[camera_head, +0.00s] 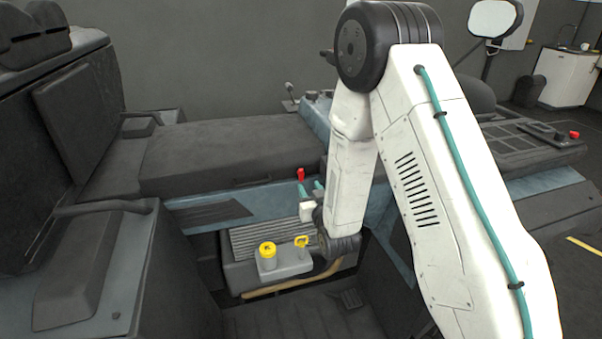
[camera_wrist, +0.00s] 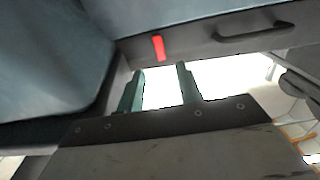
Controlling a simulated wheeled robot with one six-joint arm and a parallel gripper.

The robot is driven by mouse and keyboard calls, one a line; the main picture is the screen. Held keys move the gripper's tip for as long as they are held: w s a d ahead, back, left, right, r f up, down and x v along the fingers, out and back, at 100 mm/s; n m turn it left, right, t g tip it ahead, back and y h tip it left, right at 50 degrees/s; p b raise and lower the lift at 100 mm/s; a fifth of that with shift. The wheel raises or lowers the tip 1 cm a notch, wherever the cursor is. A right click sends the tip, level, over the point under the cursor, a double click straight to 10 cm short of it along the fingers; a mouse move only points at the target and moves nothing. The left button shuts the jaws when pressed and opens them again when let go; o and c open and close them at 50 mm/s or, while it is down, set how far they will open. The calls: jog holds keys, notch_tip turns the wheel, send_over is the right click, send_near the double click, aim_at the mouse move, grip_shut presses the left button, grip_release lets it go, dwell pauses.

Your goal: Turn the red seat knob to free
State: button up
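The red seat knob (camera_head: 301,174) is a small red piece on the front edge of the seat base. In the wrist view the red knob (camera_wrist: 158,47) shows upright, slightly tilted, on a dark strip below the seat cushion. My gripper (camera_head: 311,188) is just below the knob in the head view, with teal fingertips apart. In the wrist view my gripper (camera_wrist: 160,72) is open, its two teal fingers pointing towards the knob. Nothing is between the fingers, and the knob appears beyond the fingertips. I cannot tell whether they touch it.
A dark seat cushion (camera_head: 215,153) lies above the knob. A dark handle (camera_wrist: 254,38) sits right of it in the wrist view. Below my gripper is a grey box with a yellow cap (camera_head: 267,250) and a yellow ring (camera_head: 301,241). A control panel (camera_head: 520,140) stands at right.

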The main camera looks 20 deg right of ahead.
aim_at(302, 173)
jog(key=w, duration=0.7)
jog(key=shift+w+r, duration=0.15)
jog(key=shift+w, duration=0.25)
